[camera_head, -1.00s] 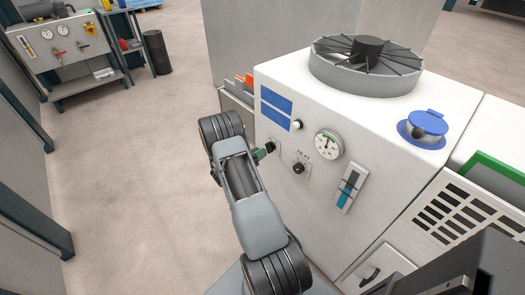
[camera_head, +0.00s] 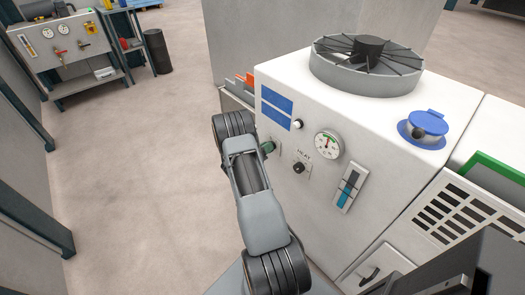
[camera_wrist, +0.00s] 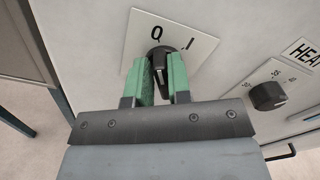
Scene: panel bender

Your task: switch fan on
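The black fan knob (camera_wrist: 159,62) sits on a white plate (camera_wrist: 197,48) marked O and I on the front of the white machine (camera_head: 320,220). O is straight above the knob and I is to the upper right. Its grip bar runs roughly upright, in line with O. The green fingers of my gripper (camera_wrist: 162,78) flank the bar closely on both sides and appear shut on it. In the head view, my gripper (camera_head: 268,148) is at the panel and hides the knob. The round fan (camera_head: 368,62) is on top of the machine.
The HEAT knob (camera_wrist: 268,96) is close to the right of my gripper. A gauge (camera_head: 328,144), a level tube (camera_head: 350,188) and a small white knob (camera_head: 297,124) are also on this panel. A blue cap (camera_head: 426,124) is on top. The floor at left is clear.

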